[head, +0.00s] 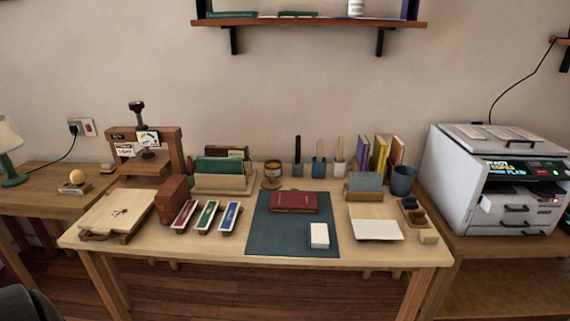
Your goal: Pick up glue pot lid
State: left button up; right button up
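A small round brown pot with a pale band (272,174) stands near the back middle of the table, left of the tool cups. It looks like the glue pot, but it is small in the picture. A dark top shows on it; I cannot tell whether that is a separate lid. No other lid is clear to me. Neither of my grippers is in the head view.
The wooden table (300,252) holds a dark green mat (262,236) with a red book (294,202) and a white block (319,236). Tool cups (319,168) stand right of the pot, a book rack (222,182) left. A printer (470,190) stands far right.

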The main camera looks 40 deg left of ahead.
aim_at(271, 183)
jog(key=u, duration=1.3)
